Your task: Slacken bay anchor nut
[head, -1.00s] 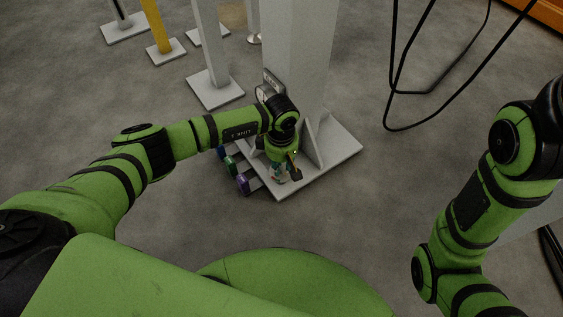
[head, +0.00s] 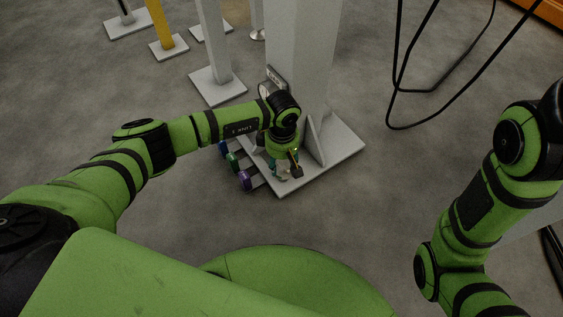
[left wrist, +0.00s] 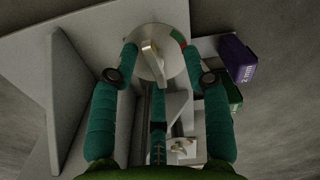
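My left gripper (head: 284,174) points down over the base plate (head: 340,152) of the large grey column, close to the column's foot. In the left wrist view its teal fingers (left wrist: 158,52) stand wide apart. Between the tips is a pale round disc (left wrist: 165,72) with a narrow tan bar (left wrist: 150,58) standing up from it. The fingers are on either side of the bar, apart from it. Whether they touch the disc's rim is unclear. I cannot make out a nut's flats. My right arm shows at the right, its gripper out of view.
Blue, green (head: 232,161) and purple (head: 244,181) blocks sit along the plate's left side; the purple one reads "2 mm" in the wrist view (left wrist: 236,62). A triangular rib (head: 316,140) stands right of my gripper. Black cables (head: 395,75) hang at right. Open floor lies around.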

